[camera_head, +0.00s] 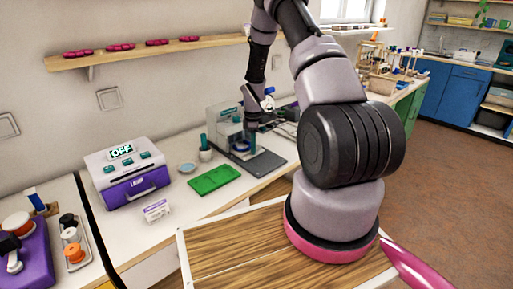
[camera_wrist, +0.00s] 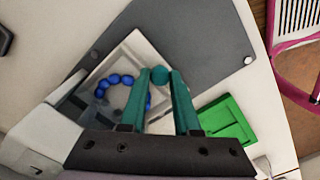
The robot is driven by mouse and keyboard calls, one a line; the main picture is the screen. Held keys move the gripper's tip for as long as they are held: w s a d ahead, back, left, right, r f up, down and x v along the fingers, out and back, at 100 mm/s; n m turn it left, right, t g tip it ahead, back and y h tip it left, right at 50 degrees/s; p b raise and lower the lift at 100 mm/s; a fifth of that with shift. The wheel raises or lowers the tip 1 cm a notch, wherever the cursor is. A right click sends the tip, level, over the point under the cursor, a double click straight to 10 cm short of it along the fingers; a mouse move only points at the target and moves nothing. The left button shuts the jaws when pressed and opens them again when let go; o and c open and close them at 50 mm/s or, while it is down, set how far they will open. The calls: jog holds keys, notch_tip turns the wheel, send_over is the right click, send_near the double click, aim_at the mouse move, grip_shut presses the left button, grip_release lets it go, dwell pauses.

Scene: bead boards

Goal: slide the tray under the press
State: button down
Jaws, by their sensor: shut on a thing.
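The tray (camera_wrist: 139,43) is a pale square plate bearing a ring of blue beads (camera_wrist: 113,79). A round teal knob (camera_wrist: 160,73) shows at my gripper's fingertips. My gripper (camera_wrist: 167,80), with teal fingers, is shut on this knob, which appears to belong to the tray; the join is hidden. In the head view my gripper (camera_head: 251,145) points down beside the press (camera_head: 222,123), a clear-sided housing on a dark grey base plate (camera_head: 262,164). Blue beads show low at the press opening. How far the tray lies under the press is hard to tell.
A green board (camera_head: 214,179) lies in front of the press. The base plate's right part is bare.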

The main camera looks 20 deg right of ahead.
jog(key=shift+w+r, duration=0.1)
jog(key=shift+w, duration=0.2)
jog(key=c, duration=0.6)
grip_release()
jog(key=shift+c, duration=0.2)
notch_tip(320, 180, up, 11)
jog(key=shift+a, duration=0.1)
jog(key=s+a+r+m+t, duration=0.2)
jog(key=s+r+m, duration=0.25)
jog(key=r, duration=0.75)
jog(key=s+a+r+m+t, duration=0.1)
jog(key=s+a+r+m, duration=0.4)
jog(key=r, duration=0.8)
jog(key=s+a+r+m+t+y, duration=0.1)
jog(key=s+r+m, duration=0.3)
jog(key=s, duration=0.6)
jog(key=s+a+r+m+t+y, duration=0.1)
jog(key=s+r+m+t, duration=0.2)
jog(key=s+r, duration=0.3)
jog(key=s, duration=0.5)
jog(key=shift+s+a+m, duration=0.25)
jog(key=shift+a+m, duration=0.1)
